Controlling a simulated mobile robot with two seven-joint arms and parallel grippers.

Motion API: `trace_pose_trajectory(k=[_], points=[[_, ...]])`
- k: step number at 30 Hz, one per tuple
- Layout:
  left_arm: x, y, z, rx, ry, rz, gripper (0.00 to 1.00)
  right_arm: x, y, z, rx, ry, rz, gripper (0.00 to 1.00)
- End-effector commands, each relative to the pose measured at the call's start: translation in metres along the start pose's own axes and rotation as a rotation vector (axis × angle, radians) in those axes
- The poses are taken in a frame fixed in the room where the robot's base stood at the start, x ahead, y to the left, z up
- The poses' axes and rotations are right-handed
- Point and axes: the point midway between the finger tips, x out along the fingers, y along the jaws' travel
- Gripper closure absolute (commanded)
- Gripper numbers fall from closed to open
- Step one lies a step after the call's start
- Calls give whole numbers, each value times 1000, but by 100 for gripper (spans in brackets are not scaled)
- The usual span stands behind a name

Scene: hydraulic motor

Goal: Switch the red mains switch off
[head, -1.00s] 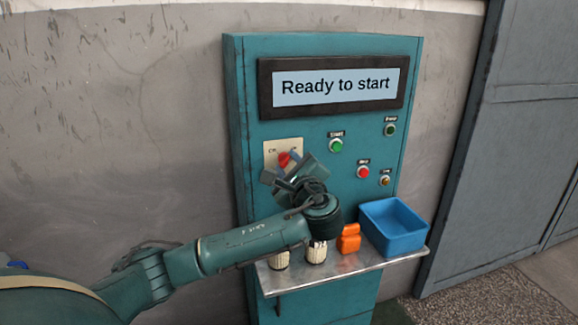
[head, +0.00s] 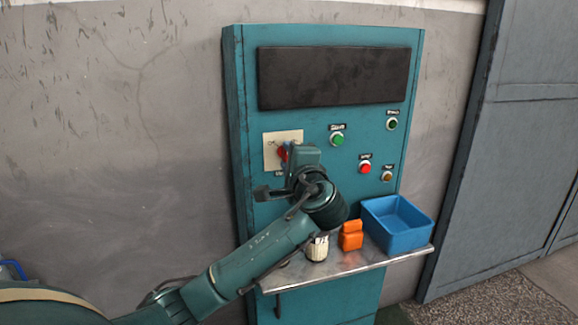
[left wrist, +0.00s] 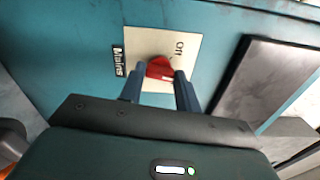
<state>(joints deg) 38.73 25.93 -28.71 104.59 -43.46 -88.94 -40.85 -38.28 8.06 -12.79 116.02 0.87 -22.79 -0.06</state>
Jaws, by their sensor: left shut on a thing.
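The red mains switch (head: 282,154) sits on a cream plate (head: 270,160) at the left of the teal cabinet's front. In the left wrist view the red switch (left wrist: 160,68) shows between the two fingers, with "Off" and "Mains" lettering near it. My left gripper (head: 288,150) is at the plate, shut on the red switch; its body hides part of the switch and plate in the head view. The display (head: 334,77) at the top of the cabinet is dark and blank. My right gripper is not in view.
A green button (head: 337,139), a red button (head: 365,168) and other small controls are right of the plate. Below, a metal shelf (head: 345,268) holds a blue bin (head: 397,238), an orange object (head: 351,236) and a pale ribbed cylinder (head: 317,248).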

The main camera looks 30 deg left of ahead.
Motion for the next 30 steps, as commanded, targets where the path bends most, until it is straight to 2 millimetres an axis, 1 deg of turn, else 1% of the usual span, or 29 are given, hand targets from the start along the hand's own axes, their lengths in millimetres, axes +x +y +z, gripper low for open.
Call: trace_pose_trajectory(k=[1,18,24,30], points=[[-1,5,-2,-47,2,5,90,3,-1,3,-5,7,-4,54],[-1,5,-2,-583,1,5,90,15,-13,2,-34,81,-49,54],[-1,4,-2,-736,1,4,90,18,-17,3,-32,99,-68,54],[-1,3,-2,-847,1,4,90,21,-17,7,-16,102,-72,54]])
